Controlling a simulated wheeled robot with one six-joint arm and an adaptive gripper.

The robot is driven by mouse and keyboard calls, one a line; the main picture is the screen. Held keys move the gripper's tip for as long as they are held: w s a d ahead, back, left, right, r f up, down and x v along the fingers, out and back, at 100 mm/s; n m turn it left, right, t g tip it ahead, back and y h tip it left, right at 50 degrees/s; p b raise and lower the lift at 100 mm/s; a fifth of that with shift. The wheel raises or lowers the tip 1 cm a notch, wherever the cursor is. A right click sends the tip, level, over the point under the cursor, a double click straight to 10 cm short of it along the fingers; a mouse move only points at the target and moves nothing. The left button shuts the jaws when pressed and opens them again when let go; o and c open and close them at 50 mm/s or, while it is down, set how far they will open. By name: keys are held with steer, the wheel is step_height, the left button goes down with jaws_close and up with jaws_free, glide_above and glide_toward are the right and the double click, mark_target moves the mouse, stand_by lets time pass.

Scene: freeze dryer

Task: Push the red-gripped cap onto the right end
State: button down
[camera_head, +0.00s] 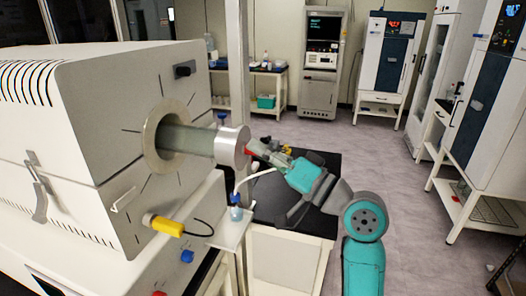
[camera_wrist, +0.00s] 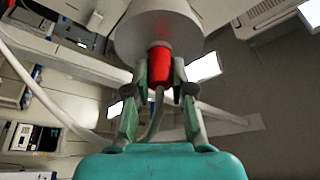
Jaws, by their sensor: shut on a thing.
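The cap (camera_head: 233,146) is a pale metal cylinder at the right end of a greenish glass tube (camera_head: 190,139) that sticks out of the box furnace. The cap looks in line with the tube and meets its end; how far it sits on is hidden. My gripper (camera_head: 254,150) is to the right of the cap, shut on its red grip. In the wrist view, the fingers (camera_wrist: 160,92) hold both sides of the red grip (camera_wrist: 159,64), with the cap's round body (camera_wrist: 158,28) just beyond.
The furnace (camera_head: 90,110) fills the left side, with a round collar (camera_head: 160,138) around the tube. A pale hose (camera_head: 247,182) runs down to a small bottle (camera_head: 236,213) on a stand below. A black-topped table (camera_head: 315,212) lies under my arm. Open floor is at right.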

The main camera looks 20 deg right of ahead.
steer(key=shift+w+a, duration=0.8)
steer(key=shift+a, duration=0.3)
steer(key=c, duration=0.9)
jaws_free()
steer(key=shift+v, duration=3.5)
